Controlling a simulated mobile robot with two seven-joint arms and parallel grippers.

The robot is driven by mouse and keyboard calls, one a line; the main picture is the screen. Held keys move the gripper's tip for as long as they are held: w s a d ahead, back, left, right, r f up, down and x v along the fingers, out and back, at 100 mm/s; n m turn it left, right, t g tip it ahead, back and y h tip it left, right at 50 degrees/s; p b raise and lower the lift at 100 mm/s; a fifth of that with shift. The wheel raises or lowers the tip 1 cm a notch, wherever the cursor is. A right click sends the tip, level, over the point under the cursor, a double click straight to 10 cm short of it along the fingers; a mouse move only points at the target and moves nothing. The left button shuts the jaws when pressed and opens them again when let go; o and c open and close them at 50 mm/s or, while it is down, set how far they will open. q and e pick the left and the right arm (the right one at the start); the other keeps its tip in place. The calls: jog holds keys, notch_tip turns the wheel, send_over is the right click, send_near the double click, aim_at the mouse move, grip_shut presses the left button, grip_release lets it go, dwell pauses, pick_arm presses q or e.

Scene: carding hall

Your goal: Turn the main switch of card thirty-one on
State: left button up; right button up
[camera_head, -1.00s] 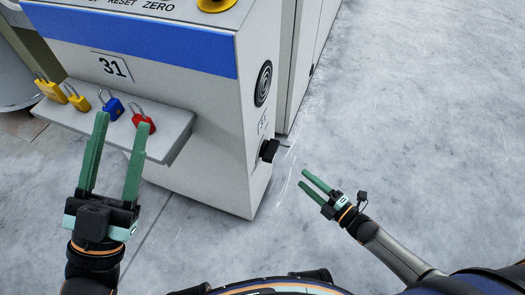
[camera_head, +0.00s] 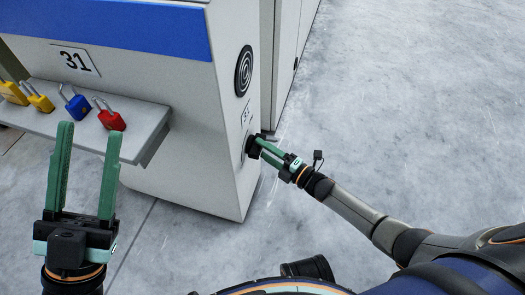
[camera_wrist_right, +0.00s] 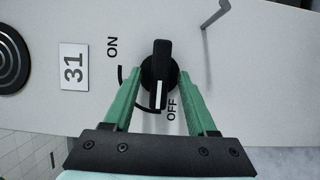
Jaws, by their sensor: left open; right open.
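The main switch is a black rotary knob on the side of the grey cabinet (camera_head: 190,110) marked 31. In the right wrist view the switch (camera_wrist_right: 158,72) has its white line pointing at the OFF label (camera_wrist_right: 172,109); the ON label (camera_wrist_right: 112,47) is up and to the left. My right gripper (camera_wrist_right: 154,74) is open, with one finger on each side of the knob; I cannot tell if they touch it. In the head view my right gripper (camera_head: 262,147) reaches the cabinet side and partly hides the switch. My left gripper (camera_head: 89,130) is open and empty before the shelf.
A grey shelf (camera_head: 152,132) on the cabinet front holds yellow, blue (camera_head: 77,105) and red (camera_head: 111,119) padlocks. A round vent (camera_head: 244,70) sits above the switch. A bent grey handle (camera_wrist_right: 214,13) sticks out near the switch. The floor on the right is clear.

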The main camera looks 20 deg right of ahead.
jog(key=shift+w+a, duration=0.2)
jog(key=shift+w, duration=0.1)
jog(key=shift+c, duration=0.3)
grip_shut()
